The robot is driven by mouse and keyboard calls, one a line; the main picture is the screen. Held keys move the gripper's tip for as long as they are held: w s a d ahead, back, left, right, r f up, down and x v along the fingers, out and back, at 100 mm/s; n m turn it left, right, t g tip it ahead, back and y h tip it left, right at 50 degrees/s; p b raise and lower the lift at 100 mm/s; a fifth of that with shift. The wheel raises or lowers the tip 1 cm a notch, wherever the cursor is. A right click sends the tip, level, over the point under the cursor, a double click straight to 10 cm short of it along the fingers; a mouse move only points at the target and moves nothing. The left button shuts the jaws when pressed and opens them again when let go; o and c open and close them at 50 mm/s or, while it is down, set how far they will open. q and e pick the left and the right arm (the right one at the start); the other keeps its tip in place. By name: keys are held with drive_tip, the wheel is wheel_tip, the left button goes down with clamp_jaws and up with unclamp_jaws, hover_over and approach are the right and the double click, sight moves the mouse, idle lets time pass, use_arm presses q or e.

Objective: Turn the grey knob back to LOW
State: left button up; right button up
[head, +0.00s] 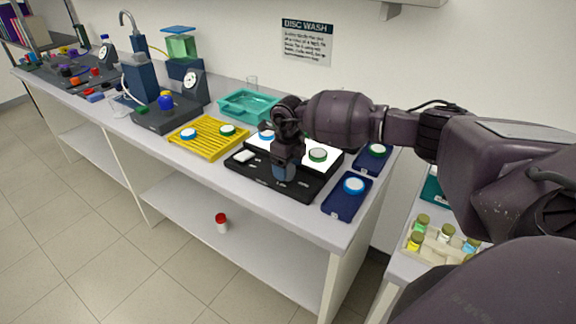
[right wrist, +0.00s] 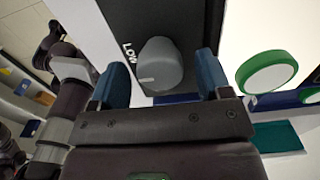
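The grey knob (right wrist: 160,66) sits on a black panel (right wrist: 122,18) in the right wrist view. A white mark shows on the knob near its lower left edge, and the word LOW (right wrist: 130,54) is printed just left of the knob. My right gripper (right wrist: 161,78) is open, with one blue finger on each side of the knob. Gaps show between both fingers and the knob in this view. In the head view my right gripper (head: 284,174) is over the black rig (head: 262,181) and hides the knob. My left gripper is not in view.
A green-rimmed disc (head: 318,155) lies on the rig's white top, right of my gripper. Navy trays (head: 340,207) with discs stand to the right. A yellow rack (head: 208,148) with two discs and a teal tray (head: 247,106) stand to the left and behind.

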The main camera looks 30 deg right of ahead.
wheel_tip(320, 180, up, 11)
idle(0.8)
drive_tip(key=shift+f, duration=0.15)
